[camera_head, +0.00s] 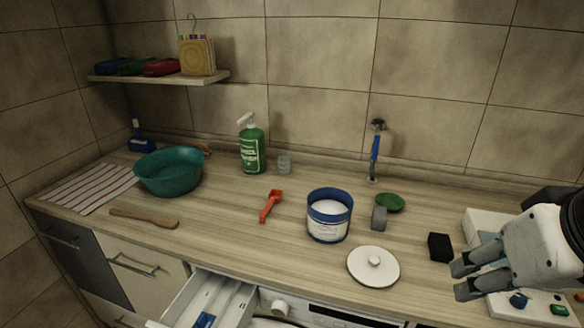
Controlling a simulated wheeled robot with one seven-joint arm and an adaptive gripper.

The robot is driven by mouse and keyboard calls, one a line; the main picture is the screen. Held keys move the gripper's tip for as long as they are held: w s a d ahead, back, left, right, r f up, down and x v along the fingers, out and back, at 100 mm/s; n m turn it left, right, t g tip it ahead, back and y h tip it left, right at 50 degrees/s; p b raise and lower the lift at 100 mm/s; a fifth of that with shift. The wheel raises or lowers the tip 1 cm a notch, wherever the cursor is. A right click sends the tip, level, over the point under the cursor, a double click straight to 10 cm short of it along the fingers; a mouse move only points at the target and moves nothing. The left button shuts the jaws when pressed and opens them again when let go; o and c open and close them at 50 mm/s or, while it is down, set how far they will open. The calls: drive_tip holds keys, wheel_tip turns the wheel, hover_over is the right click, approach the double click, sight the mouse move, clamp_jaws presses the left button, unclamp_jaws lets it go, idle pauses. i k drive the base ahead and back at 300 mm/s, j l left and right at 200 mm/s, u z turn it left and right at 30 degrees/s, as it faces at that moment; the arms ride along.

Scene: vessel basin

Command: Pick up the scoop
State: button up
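The scoop (270,206) is red-orange and lies on the wooden counter, left of the blue and white tub (328,216). Its wider cup end points up and right in the picture, and its handle runs down and left. My gripper (461,279) is at the right side, over the counter's front right part, far from the scoop. Its two fingers are apart, with nothing visible between them.
A white lid (374,266) lies in front of the tub. A grey block (379,218), green dish (390,202) and black block (439,247) are to the right. An open drawer (212,300) juts out in front.

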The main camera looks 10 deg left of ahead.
sight(275, 196)
drive_tip(key=k+j, duration=0.1)
drive_tip(key=j, duration=0.35)
drive_tip(key=k+j, duration=0.1)
drive_tip(key=j, duration=0.75)
drive_tip(key=k+j, duration=0.15)
drive_tip(key=j, duration=0.25)
drive_tip(key=i+j, duration=0.15)
drive_tip(key=j, duration=0.25)
drive_tip(key=i+j, duration=0.15)
drive_tip(key=j, duration=0.25)
drive_tip(key=i+j, duration=0.15)
drive_tip(key=j, duration=0.25)
drive_tip(key=i+j, duration=0.15)
drive_tip(key=j, duration=0.3)
drive_tip(key=i+j+u, duration=0.1)
drive_tip(key=i+j, duration=0.2)
drive_tip(key=i, duration=0.25)
